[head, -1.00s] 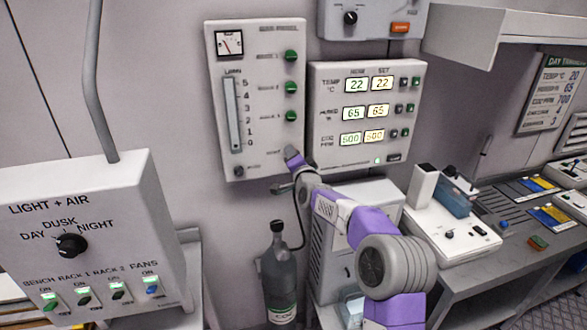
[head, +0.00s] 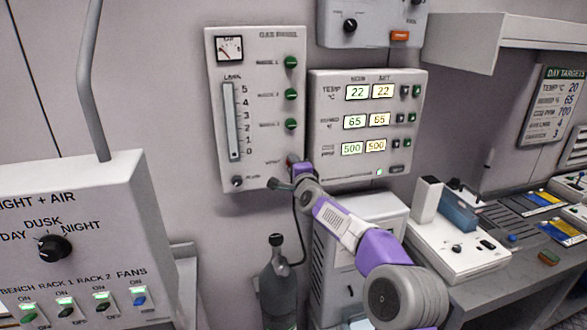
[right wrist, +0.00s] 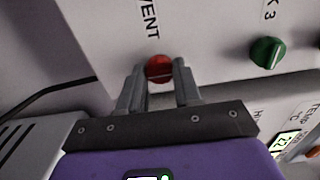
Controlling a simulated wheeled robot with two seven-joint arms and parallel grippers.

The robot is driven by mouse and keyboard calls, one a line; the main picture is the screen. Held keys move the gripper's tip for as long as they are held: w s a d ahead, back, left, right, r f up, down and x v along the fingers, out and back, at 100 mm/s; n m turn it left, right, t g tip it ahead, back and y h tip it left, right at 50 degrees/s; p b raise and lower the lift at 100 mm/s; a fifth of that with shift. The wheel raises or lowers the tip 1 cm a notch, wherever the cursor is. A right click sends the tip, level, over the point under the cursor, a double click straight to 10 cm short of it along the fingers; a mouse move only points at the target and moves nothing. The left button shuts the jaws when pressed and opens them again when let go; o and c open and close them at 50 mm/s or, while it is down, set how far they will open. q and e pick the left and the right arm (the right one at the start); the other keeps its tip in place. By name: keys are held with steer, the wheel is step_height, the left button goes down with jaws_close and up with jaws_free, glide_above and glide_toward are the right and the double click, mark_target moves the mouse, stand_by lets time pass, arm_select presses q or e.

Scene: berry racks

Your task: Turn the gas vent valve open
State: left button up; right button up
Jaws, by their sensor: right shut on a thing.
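The gas panel (head: 262,55) hangs on the wall with a gauge, a flow tube and a column of green knobs. The vent valve is a red knob (right wrist: 159,68) under the VENT label in the right wrist view. My right gripper (right wrist: 160,82) is shut on this knob, one finger on each side. In the head view my right gripper (head: 291,172) is at the panel's lower right corner and hides most of the knob. My left gripper is not in view.
A green knob (right wrist: 267,52) sits beside the vent knob. The display panel (head: 367,80) is close on the right. A gas bottle (head: 280,285) stands below. The light and air box (head: 90,195) is at the left front.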

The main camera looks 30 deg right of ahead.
steer(key=shift+r, duration=0.1)
steer(key=o, duration=1)
steer(key=shift+o, duration=0.2)
steer(key=b+v, duration=0.1)
steer(key=v, duration=0.6)
steer(key=shift+s+b, duration=0.3)
steer(key=shift+b, duration=0.05)
steer(key=shift+a, duration=0.1)
